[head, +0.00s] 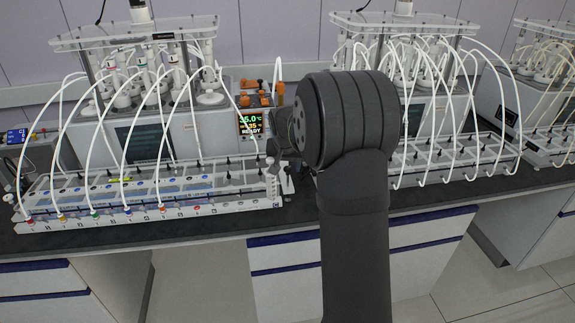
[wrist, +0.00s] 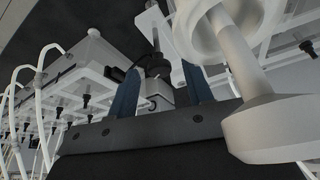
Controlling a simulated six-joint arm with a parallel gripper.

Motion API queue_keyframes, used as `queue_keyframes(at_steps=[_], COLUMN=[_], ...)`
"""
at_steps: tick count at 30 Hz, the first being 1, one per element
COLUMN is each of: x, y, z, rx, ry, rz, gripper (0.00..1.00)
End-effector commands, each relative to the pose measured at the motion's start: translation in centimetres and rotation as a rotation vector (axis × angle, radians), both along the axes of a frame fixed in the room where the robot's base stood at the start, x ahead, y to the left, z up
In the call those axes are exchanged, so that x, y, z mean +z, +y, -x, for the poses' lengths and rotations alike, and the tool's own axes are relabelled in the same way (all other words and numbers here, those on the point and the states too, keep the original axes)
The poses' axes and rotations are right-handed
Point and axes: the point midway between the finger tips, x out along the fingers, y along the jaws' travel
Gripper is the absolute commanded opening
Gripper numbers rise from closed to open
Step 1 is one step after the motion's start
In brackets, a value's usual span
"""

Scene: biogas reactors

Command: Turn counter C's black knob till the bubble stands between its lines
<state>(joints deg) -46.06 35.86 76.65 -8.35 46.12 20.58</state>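My gripper (wrist: 160,85) shows in the wrist view as two blue fingers standing apart with a gap between them. A black knob (wrist: 156,66) on a pale block lies in line with that gap. I cannot tell whether the fingers touch it. A dark curved mark, perhaps a letter, shows on the block below the knob. I cannot read which counter is C. The bubble and its lines are not visible.
A large white round-ended part (wrist: 265,115) fills the right of the wrist view, close to the camera. Thin white tubes arch over the left counter and the right counter (head: 455,155). A lit display (head: 250,124) stands behind, with orange parts (head: 255,92) above it.

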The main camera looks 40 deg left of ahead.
Motion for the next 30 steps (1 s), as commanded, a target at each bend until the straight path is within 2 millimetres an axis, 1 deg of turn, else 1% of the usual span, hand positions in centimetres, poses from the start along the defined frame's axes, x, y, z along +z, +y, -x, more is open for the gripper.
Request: queue_keyframes(at_steps=[7,11,14,24,27,30], x=[0.3,1.6,3.4,11.2,13.1,14.5], y=[0.0,-0.3,-0.6,-2.2,-2.6,-3.0], z=[0.0,0.5,1.1,3.9,4.6,5.1], rx=[0.0,-0.001,-0.001,0.001,0.0,0.0], ry=[-0.002,-0.002,-0.004,-0.003,-0.003,-0.002], rz=[-0.001,-0.002,-0.004,-0.004,-0.003,-0.002], gripper=[0.47,0.47,0.47,0.47,0.47,0.47])
